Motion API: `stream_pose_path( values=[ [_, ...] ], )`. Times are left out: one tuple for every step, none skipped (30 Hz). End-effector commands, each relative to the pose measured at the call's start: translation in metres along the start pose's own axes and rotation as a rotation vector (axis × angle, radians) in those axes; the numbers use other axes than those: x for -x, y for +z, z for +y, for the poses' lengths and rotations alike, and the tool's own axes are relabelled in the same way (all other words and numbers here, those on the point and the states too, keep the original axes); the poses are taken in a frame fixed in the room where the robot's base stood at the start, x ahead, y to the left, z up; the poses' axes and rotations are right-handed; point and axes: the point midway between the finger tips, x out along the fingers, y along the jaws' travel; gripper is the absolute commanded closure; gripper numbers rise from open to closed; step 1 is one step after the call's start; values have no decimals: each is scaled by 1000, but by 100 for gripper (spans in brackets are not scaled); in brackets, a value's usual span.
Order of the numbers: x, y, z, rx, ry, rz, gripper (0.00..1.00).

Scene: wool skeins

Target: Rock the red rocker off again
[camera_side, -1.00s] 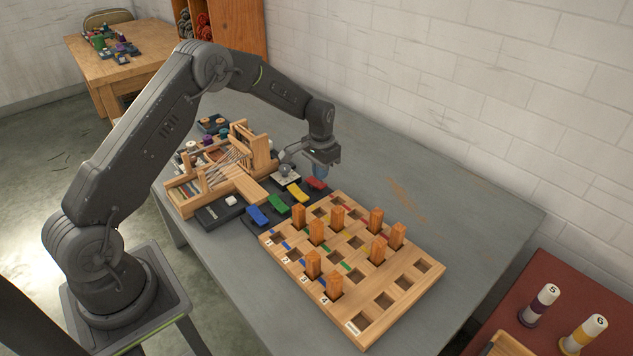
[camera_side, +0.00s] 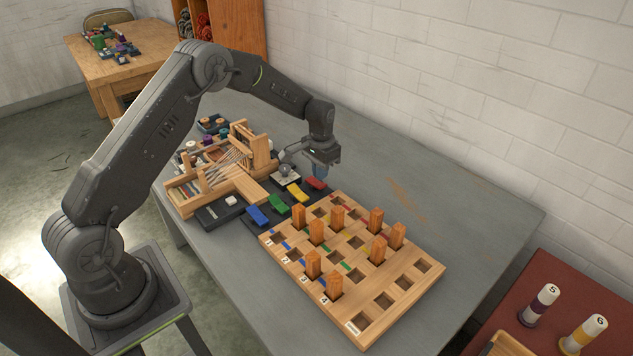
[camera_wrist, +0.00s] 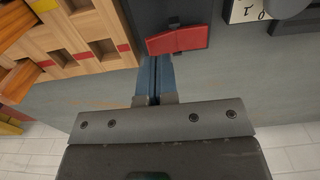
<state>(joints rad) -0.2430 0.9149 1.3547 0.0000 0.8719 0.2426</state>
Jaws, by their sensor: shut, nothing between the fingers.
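The red rocker (camera_side: 316,184) is the far right one in a row of coloured rockers on a dark strip. In the wrist view the red rocker (camera_wrist: 178,40) lies just beyond my fingertips, with a lighter and a darker face showing. I cannot tell which way it is tipped. My gripper (camera_side: 319,178) is shut and empty, pointing down close beside the red rocker. In the wrist view the blue fingers of my gripper (camera_wrist: 154,62) are together, with their tips near the rocker's lower edge. Whether they touch it is not clear.
Yellow (camera_side: 297,192), green (camera_side: 279,204) and blue (camera_side: 257,215) rockers sit in the same row. A wooden peg board (camera_side: 400,297) with several upright pegs stands close in front. A small loom (camera_side: 215,180) stands to the left. The grey table (camera_side: 440,190) is clear at right.

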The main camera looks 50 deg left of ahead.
Motion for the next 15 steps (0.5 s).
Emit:
stream_pose_path(
  values=[
    [0, 0, 0, 0, 0, 0, 100],
    [-1, 0, 0, 0, 0, 0, 100],
    [-1, 0, 0, 0, 0, 0, 100],
    [-2, 0, 0, 0, 0, 0, 100],
    [-2, 0, 0, 0, 0, 0, 100],
    [-2, 0, 0, 0, 0, 0, 100],
    [-3, 0, 0, 0, 0, 0, 100],
    [-3, 0, 0, 0, 0, 0, 100],
    [-4, 0, 0, 0, 0, 0, 100],
    [-4, 0, 0, 0, 0, 0, 100],
    [-5, 0, 0, 0, 0, 0, 100],
    [-5, 0, 0, 0, 0, 0, 100],
    [-6, 0, 0, 0, 0, 0, 100],
    [-6, 0, 0, 0, 0, 0, 100],
    [-7, 0, 0, 0, 0, 0, 100]
  ],
)
